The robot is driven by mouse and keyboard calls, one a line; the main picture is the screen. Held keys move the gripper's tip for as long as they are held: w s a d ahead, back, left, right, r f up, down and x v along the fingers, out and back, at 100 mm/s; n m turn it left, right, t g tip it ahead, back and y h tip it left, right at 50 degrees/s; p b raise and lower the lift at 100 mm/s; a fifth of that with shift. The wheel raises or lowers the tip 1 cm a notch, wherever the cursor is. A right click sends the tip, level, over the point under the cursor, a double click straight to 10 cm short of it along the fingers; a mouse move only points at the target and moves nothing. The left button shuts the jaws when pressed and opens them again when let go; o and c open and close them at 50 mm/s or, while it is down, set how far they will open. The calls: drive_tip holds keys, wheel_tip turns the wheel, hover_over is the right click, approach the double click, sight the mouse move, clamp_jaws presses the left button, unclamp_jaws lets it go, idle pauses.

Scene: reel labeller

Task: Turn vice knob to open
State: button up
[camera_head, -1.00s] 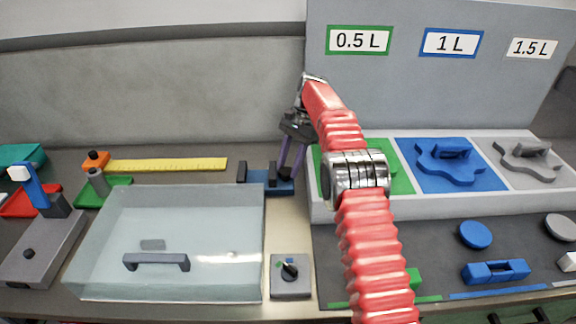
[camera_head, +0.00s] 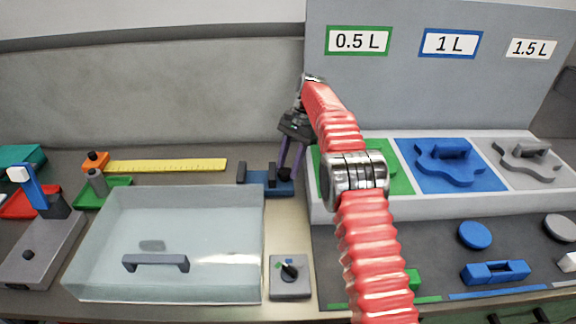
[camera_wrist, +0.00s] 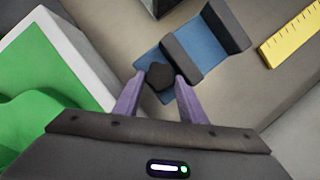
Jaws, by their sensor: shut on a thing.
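The vice is a small blue base with dark jaws (camera_head: 257,174), standing behind the clear box in the head view. It also shows in the wrist view, with its blue base and two dark jaws (camera_wrist: 213,38) standing apart. Its dark, lobed knob (camera_wrist: 160,77) is at the near end. My gripper (camera_wrist: 156,84) has its two purple fingers on either side of the knob and is shut on it. In the head view my gripper (camera_head: 290,168) reaches down at the right end of the vice, and its fingertips partly hide the knob.
A clear box (camera_head: 180,225) with a dark handle stands in front of the vice. A yellow ruler (camera_head: 168,165) lies left of it. The green holder (camera_head: 400,176) in a white tray is close to the right. A grey switch box (camera_head: 290,285) stands in front.

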drive_tip(key=shift+s+a+f, duration=0.15)
drive_tip(key=shift+s+a, duration=0.1)
drive_tip(key=shift+a, duration=0.15)
drive_tip(key=o, duration=1)
drive_tip(key=shift+d, duration=0.1)
drive_tip(key=shift+o, duration=0.3)
drive_tip(key=shift+w, duration=0.1)
drive_tip(key=shift+d, duration=0.15)
